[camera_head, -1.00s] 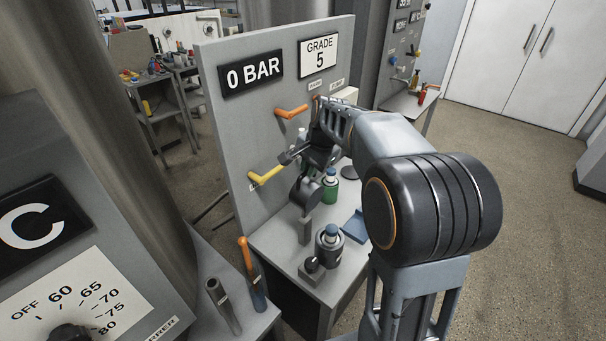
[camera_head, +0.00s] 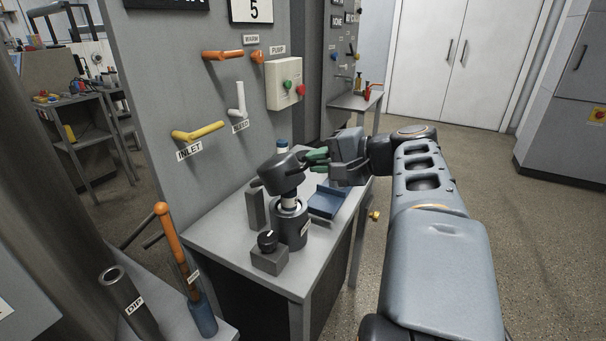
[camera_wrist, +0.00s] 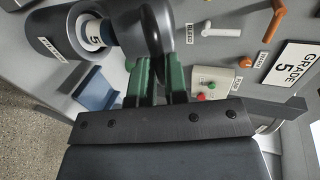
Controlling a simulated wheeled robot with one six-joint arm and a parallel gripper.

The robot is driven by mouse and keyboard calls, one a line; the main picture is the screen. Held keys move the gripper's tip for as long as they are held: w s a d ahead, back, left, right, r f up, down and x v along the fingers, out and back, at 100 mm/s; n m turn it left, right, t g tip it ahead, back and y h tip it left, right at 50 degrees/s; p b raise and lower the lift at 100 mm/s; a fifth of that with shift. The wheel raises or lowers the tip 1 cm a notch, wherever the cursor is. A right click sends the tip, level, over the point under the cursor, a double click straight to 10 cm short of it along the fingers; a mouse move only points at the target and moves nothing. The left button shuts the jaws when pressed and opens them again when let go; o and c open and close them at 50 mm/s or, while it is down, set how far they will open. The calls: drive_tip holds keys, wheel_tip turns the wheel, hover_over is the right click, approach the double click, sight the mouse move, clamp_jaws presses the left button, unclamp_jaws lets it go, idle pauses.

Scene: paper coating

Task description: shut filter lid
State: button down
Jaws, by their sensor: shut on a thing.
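The filter lid (camera_head: 282,174) is a dark, thick cap, tilted above the dark filter housing (camera_head: 291,228) on the grey bench. A gap shows between them, with the white cartridge (camera_head: 289,202) standing in the housing. My gripper (camera_head: 318,157) reaches in from the right with its green fingertips shut on the lid's handle side. In the wrist view the green fingers (camera_wrist: 160,78) meet the dark lid (camera_wrist: 150,28). The exact grip point is partly hidden.
A blue tray (camera_head: 326,203) lies right of the housing, and a knob block (camera_head: 269,258) stands in front. The panel behind carries the yellow inlet handle (camera_head: 198,131), the white bleed handle (camera_head: 237,103) and a pump box (camera_head: 286,84). An orange-handled tool (camera_head: 168,232) stands at left.

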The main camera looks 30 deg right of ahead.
wheel_tip(320, 180, down, 10)
drive_tip(key=s+d+t+y+b, duration=0.1)
drive_tip(key=s+t+b, duration=0.1)
drive_tip(key=b, duration=0.7)
drive_tip(key=shift+s+d+f+y+b, duration=0.2)
drive_tip(key=shift+s+d+y+b, duration=0.05)
drive_tip(key=shift+d+y+b, duration=0.05)
drive_tip(key=c, duration=1.1)
unclamp_jaws()
drive_tip(key=shift+c, duration=0.2)
drive_tip(key=shift+r, duration=0.1)
drive_tip(key=p+v, duration=0.3)
drive_tip(key=v, duration=1)
drive_tip(key=shift+s, duration=0.4)
